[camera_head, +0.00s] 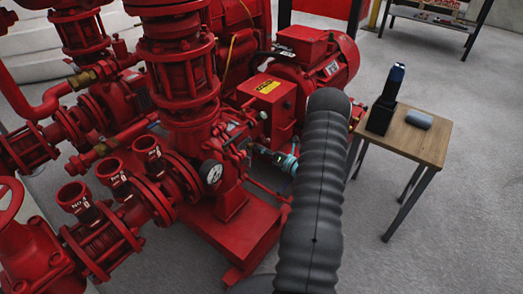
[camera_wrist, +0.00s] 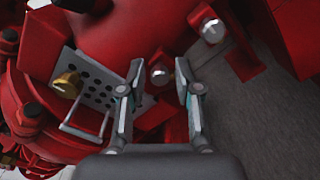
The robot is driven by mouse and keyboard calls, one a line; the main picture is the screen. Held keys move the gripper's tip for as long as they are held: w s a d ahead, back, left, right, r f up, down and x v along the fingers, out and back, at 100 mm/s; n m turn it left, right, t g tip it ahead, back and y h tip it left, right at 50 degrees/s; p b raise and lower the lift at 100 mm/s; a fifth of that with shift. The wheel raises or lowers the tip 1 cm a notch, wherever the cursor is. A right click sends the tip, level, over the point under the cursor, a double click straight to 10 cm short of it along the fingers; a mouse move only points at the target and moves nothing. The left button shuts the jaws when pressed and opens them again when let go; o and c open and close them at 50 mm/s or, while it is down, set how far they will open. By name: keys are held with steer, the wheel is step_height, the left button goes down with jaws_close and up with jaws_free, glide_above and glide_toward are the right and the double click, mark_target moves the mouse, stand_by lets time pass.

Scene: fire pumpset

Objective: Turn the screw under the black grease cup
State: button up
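My gripper (camera_wrist: 158,72) is open, with its two fingers apart in the wrist view. A silver screw head (camera_wrist: 161,74) shows between the fingertips, in front of the red pump body; I cannot tell whether either finger touches it. A second silver screw (camera_wrist: 211,29) shows at upper right, and a brass fitting (camera_wrist: 67,83) at left. A dark cap (camera_wrist: 32,111) at the left edge and other dark parts are in view; I cannot tell which is the black grease cup. In the head view, my gripper (camera_head: 283,160) is beside the pump, partly hidden by my arm.
A perforated metal plate (camera_wrist: 95,85) lies left of my fingers. In the head view, red pipes and valves (camera_head: 115,185) fill the left. A small wooden table (camera_head: 418,140) holding a dark upright object (camera_head: 385,105) and a grey cylinder (camera_head: 419,119) stands right; floor around it is clear.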

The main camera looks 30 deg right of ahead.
jaws_close()
steer(key=shift+b, duration=0.3)
steer(key=n+b, duration=0.8)
steer(key=n, duration=1.1)
steer(key=shift+a+n+b, duration=0.1)
steer(key=shift+n+b, duration=0.3)
